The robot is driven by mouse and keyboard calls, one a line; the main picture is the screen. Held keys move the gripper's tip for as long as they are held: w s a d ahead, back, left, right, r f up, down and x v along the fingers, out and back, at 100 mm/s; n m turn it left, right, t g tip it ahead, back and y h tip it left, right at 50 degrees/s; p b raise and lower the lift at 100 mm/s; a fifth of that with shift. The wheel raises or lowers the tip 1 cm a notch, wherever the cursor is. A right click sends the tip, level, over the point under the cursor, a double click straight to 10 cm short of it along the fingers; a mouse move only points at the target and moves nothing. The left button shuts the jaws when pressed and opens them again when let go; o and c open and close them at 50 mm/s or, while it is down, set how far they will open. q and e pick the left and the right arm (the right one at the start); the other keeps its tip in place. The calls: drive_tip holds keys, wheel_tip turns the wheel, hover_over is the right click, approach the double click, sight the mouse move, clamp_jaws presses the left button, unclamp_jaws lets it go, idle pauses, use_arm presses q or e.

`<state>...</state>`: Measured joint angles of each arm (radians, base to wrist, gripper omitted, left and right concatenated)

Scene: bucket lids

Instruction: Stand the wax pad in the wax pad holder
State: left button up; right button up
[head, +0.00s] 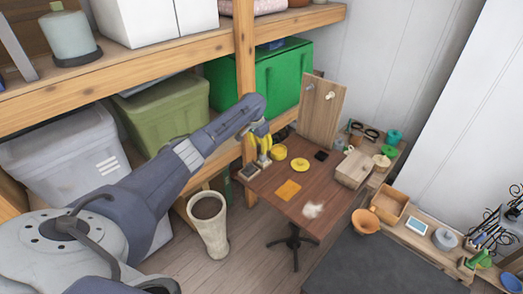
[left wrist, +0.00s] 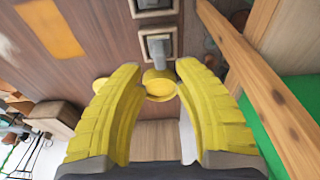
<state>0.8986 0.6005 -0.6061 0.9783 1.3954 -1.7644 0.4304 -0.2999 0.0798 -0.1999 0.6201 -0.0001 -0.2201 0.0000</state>
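A flat orange square, which looks like the wax pad (head: 288,189), lies on the brown table. It also shows at the upper left of the left wrist view (left wrist: 50,27). Two small pale-framed, dark-centred holders stand at the table's left edge, one nearer (head: 250,172) and one beside my gripper; I cannot tell which is the wax pad holder. They also show at the top of the left wrist view (left wrist: 158,42). My left gripper (head: 262,150) has yellow fingers, spread open and empty (left wrist: 160,110), above the table's left edge, away from the orange square. My right gripper is not in view.
Yellow round pieces (head: 299,164) and a black item (head: 321,155) lie on the table. An upright pegged board (head: 320,106) and a wooden box (head: 354,168) stand behind. A shelf post (head: 244,70) is close to my left arm. A pale bin (head: 209,225) stands left of the table.

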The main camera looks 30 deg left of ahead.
use_arm(q)
drive_tip(key=shift+s+r, duration=0.15)
drive_tip(key=shift+r, duration=0.75)
drive_tip(key=shift+s+r, duration=0.1)
drive_tip(key=shift+r, duration=0.75)
